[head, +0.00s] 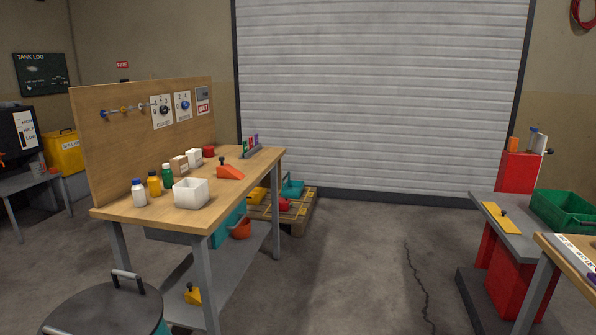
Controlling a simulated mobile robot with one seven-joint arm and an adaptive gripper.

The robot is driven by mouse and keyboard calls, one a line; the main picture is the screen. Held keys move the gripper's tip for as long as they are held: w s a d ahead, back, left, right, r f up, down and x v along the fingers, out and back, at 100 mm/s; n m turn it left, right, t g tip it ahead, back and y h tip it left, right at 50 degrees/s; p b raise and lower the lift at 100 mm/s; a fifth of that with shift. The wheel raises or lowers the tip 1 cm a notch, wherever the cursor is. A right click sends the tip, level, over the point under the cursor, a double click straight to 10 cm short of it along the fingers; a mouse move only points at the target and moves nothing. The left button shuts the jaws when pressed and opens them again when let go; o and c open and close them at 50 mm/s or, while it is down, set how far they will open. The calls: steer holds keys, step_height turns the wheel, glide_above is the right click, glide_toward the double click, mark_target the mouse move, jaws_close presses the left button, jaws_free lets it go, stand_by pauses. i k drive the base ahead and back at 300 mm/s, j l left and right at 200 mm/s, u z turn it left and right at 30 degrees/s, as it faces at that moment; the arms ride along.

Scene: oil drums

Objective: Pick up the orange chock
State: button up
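An orange wedge-shaped chock (231,173) with a small dark knob on top sits on the wooden top of the workbench (250,185) at left centre in the head view. It lies near the bench's right-hand side, behind and to the right of an open white box (191,194). Nothing covers it from this view. My gripper is not in view.
Bottles (154,184), small boxes (179,165) and a red item (208,152) share the bench top. A dark round lid with a handle (103,310) stands in front. A grey bench with a green crate (565,208) is right. Floor between is clear.

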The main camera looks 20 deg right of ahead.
mark_target(224, 170)
steer(key=i+l+u, duration=0.3)
steer(key=u, duration=0.2)
steer(key=i+l+u, duration=0.2)
steer(key=l+u, duration=0.3)
steer(key=i+l+u, duration=0.1)
steer(key=l, duration=0.25)
steer(key=i+l+u, duration=0.1)
steer(key=l, duration=0.25)
steer(key=i+l+u, duration=0.1)
steer(key=l, duration=0.25)
steer(key=i+l, duration=0.1)
steer(key=l, duration=0.3)
steer(key=i+l, duration=0.1)
steer(key=l, duration=0.3)
steer(key=i+l+u, duration=0.1)
steer(key=l, duration=0.3)
steer(key=i+l, duration=0.15)
steer(key=l, duration=0.2)
steer(key=i+l, duration=0.15)
steer(key=l, duration=0.15)
steer(key=i+l, duration=0.15)
steer(key=l, duration=0.2)
steer(key=i, duration=0.25)
steer(key=j, duration=0.05)
